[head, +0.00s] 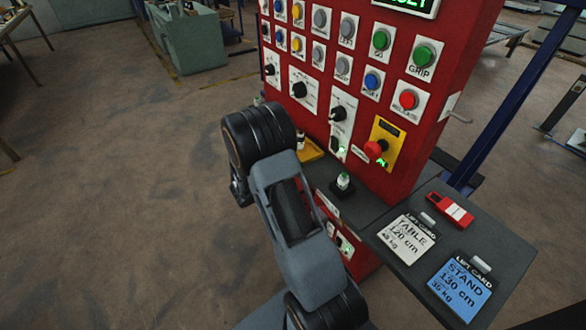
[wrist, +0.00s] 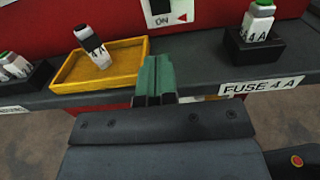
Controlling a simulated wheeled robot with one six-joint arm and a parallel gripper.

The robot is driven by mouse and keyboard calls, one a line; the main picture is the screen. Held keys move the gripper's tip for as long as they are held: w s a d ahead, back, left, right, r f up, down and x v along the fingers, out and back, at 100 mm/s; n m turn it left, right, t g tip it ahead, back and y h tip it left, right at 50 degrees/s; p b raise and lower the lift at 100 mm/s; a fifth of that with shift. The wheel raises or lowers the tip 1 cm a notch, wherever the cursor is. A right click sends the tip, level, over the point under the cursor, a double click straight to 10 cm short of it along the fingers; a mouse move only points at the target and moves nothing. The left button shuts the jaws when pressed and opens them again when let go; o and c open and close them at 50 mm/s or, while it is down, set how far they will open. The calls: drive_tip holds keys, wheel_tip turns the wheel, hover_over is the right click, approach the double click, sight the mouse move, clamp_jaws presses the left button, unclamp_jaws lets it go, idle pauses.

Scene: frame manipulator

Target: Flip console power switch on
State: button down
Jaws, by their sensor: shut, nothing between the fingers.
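The red console (head: 400,90) stands ahead with its rows of buttons and knobs. Low on its front, a white plate (head: 337,150) carries a dark switch with a small green light. In the wrist view, the dark switch (wrist: 159,6) shows at the top edge, with "ON" and a red arrow on its plate; its upper part is cut off, so its position cannot be told. My gripper (wrist: 156,70) has green fingers, shut and empty. It is in front of the ledge, below the switch plate in the picture and apart from it. My arm hides the gripper in the head view.
A dark ledge (wrist: 200,67) runs below the panel. On it are a yellow tray (wrist: 70,78) with a tilted fuse (wrist: 93,46), and a 4 A fuse (wrist: 258,22) in a black holder. A red emergency button (head: 375,149) protrudes at right. Lift cards (head: 407,238) lie on the side shelf.

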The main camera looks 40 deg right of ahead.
drive_tip(key=shift+a, duration=0.65)
drive_tip(key=s+a+f+m+g+y, duration=0.2)
drive_tip(key=s+f+m+g+y, duration=0.2)
drive_tip(key=s+m+y, duration=0.15)
drive_tip(key=s+a+r+m+y+p, duration=0.2)
drive_tip(key=s+a+r+m+y, duration=0.15)
drive_tip(key=a+m+y, duration=0.2)
drive_tip(key=s+a+r+m+t+y+p, duration=0.2)
drive_tip(key=a+r+m+t+y+p, duration=0.3)
drive_tip(key=a+r, duration=0.8)
wheel_tip(320, 180, up, 5)
drive_tip(key=m+t+y, duration=0.1)
drive_tip(key=t+y, duration=0.1)
drive_tip(key=t, duration=0.1)
drive_tip(key=shift+s+a+f+t+p, duration=0.15)
drive_tip(key=shift+s+a+t+p, duration=0.15)
drive_tip(key=shift+a+t, duration=0.1)
